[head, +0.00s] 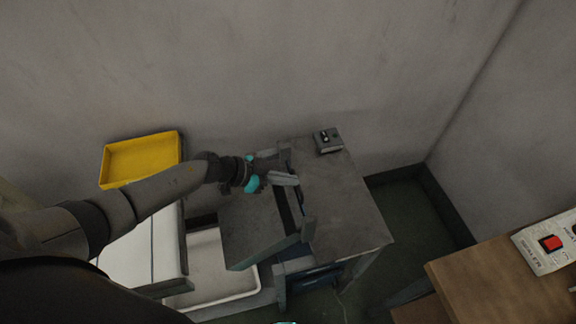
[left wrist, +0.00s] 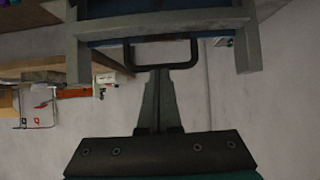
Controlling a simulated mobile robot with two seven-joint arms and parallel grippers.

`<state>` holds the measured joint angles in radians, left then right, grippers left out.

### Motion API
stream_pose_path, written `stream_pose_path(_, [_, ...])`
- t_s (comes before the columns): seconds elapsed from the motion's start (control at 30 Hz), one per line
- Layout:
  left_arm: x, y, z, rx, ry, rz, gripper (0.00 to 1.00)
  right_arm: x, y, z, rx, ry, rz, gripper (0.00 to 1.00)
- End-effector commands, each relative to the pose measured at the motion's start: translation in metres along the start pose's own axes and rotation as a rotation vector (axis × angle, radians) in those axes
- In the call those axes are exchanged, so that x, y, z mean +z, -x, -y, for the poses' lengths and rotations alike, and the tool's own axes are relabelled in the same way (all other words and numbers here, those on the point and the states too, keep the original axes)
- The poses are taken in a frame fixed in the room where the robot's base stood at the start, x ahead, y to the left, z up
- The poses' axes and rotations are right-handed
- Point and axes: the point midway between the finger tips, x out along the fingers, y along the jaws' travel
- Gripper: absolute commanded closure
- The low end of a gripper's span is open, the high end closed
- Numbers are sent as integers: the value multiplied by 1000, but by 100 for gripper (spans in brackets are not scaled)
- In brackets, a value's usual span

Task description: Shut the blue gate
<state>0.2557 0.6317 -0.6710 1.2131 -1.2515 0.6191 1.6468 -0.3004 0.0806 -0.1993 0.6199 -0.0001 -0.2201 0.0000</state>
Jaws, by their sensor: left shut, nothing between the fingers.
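My left gripper (head: 284,178) reaches in from the left over the grey machine table, its fingers shut and empty. In the left wrist view the closed fingers (left wrist: 158,82) point at a black loop handle (left wrist: 163,66), their tips at or very near its lower bar; I cannot tell whether they touch. The handle hangs from a grey frame with a narrow blue strip of the gate (left wrist: 115,42) showing along it. In the head view the gate is not clearly told apart from the grey-blue frame (head: 268,251) and posts.
A small grey switch box (head: 328,141) sits on the table (head: 345,195). A yellow tray (head: 142,158) is at the back left, and a white tray (head: 215,270) lies low beside the machine. A wooden bench (head: 490,280) with a red-button panel (head: 549,243) stands at the right.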

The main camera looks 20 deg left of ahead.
Motion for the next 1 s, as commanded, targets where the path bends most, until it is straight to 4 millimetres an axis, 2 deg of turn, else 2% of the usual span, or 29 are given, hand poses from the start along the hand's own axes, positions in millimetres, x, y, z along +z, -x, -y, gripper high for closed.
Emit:
stream_pose_path(0.3, [3,-1,-3,4,1,7,100,0,1,0,0,0,0,50])
stream_pose_path(0.47, [-1,5,-2,4,3,8,100,-1,8,0,0,0,0,50])
stream_pose_path(0.83, [-28,42,9,-2,1,2,100,-5,49,0,-1,1,-1,50])
stream_pose_path(1.0, [-22,77,9,-1,-2,6,100,-5,50,-1,0,1,-1,50])
